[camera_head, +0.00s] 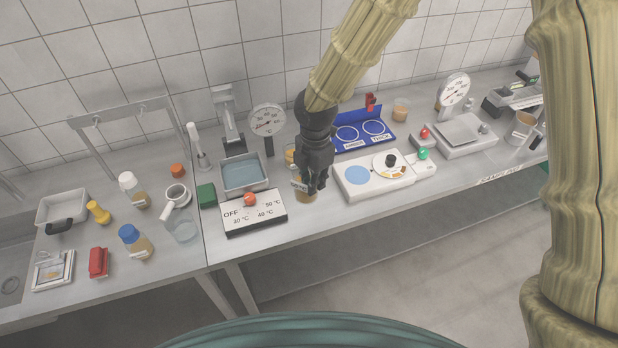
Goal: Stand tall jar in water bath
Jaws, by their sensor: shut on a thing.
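My gripper (314,182) points down over the bench, its dark fingers shut on a jar (304,196) with amber contents and a white label. The fingers hide part of this jar, and I cannot tell whether its base touches the bench. The water bath (243,189), a grey square basin with blue-grey water, is to the left of my gripper. No jar shows in its water. In front of it is a white control panel (270,220) with temperature marks and an orange-red knob (250,199) at OFF.
Another amber jar (290,152) stands behind my gripper. A white device with a blue disc (357,175) is close on the right. A dial thermometer (267,121) rises behind the bath. A green block (207,195) sits left of the bath. A blue-capped bottle (135,243) stands farther left.

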